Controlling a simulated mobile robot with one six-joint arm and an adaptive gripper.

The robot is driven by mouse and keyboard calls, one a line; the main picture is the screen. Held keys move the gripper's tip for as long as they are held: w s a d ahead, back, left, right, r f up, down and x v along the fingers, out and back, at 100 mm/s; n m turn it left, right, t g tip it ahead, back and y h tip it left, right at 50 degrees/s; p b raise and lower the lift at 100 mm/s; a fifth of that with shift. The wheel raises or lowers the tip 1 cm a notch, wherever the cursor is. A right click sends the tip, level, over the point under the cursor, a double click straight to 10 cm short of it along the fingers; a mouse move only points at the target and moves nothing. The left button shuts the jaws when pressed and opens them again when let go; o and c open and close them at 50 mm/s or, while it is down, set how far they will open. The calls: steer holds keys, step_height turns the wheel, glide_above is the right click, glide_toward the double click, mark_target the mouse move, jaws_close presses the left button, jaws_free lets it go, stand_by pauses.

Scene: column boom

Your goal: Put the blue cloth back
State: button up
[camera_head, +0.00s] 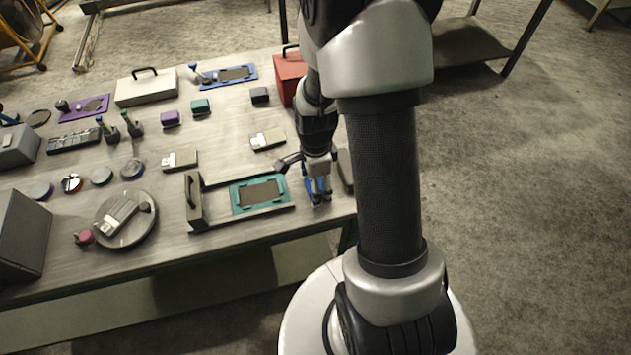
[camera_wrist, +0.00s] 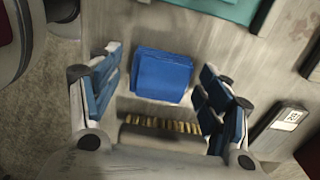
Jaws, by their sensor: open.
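The blue cloth (camera_wrist: 161,75) looks like a small folded pad. In the wrist view it lies on the grey table top, between and slightly beyond the fingertips of my gripper (camera_wrist: 158,88). The two fingers, with blue pads, stand apart on either side of it, and I see no contact. In the head view my gripper (camera_head: 318,196) is low over the table's near right edge, just right of a teal tray (camera_head: 236,200). There the cloth cannot be told apart from the blue finger pads.
A dark brush-like block with yellowish bristles (camera_wrist: 160,124) shows below the cloth in the wrist view. A grey upright-ended rack (camera_head: 194,202) stands left of the teal tray. A red box (camera_head: 289,72) stands behind my arm. Several tools and discs cover the table's left side.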

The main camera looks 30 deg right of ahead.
steer(key=s+a+r+n+t+p, duration=0.1)
steer(key=s+a+r+n+p, duration=0.2)
steer(key=r, duration=0.9)
steer(key=a+r+n+t+p, duration=0.15)
steer(key=r+n, duration=0.45)
steer(key=r, duration=0.6)
steer(key=s+a+r+n+t, duration=0.2)
steer(key=s+a+r+n, duration=0.4)
steer(key=s+r+n, duration=0.2)
steer(key=s+n, duration=0.2)
steer(key=n, duration=0.2)
steer(key=shift+s, duration=0.3)
steer(key=shift+a+r, duration=0.1)
